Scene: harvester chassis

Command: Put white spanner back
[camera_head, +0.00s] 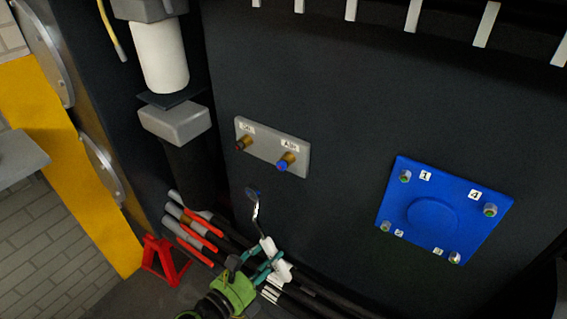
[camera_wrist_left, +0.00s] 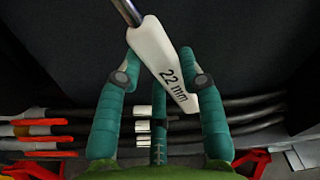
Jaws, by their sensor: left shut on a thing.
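The white spanner has a white handle (camera_wrist_left: 170,75) marked "22 mm" and a metal shaft (camera_wrist_left: 127,12). In the head view its handle (camera_head: 268,246) is at the lower middle, and its ring-like metal head (camera_head: 253,193) points up in front of the dark panel. My left gripper (camera_head: 266,262) has teal fingers shut on the handle; they also show in the left wrist view (camera_wrist_left: 162,70). The handle is tilted between the fingers. The spanner's lower end is partly covered in the head view. My right gripper is not in view.
Dark hoses (camera_head: 325,300) run along the panel's foot, with red and grey ends (camera_head: 190,225) at left. A red stand (camera_head: 163,260) is beside them. A grey block with two fittings (camera_head: 272,146) and a blue bolted plate (camera_head: 440,212) stick out from the dark panel (camera_head: 340,80).

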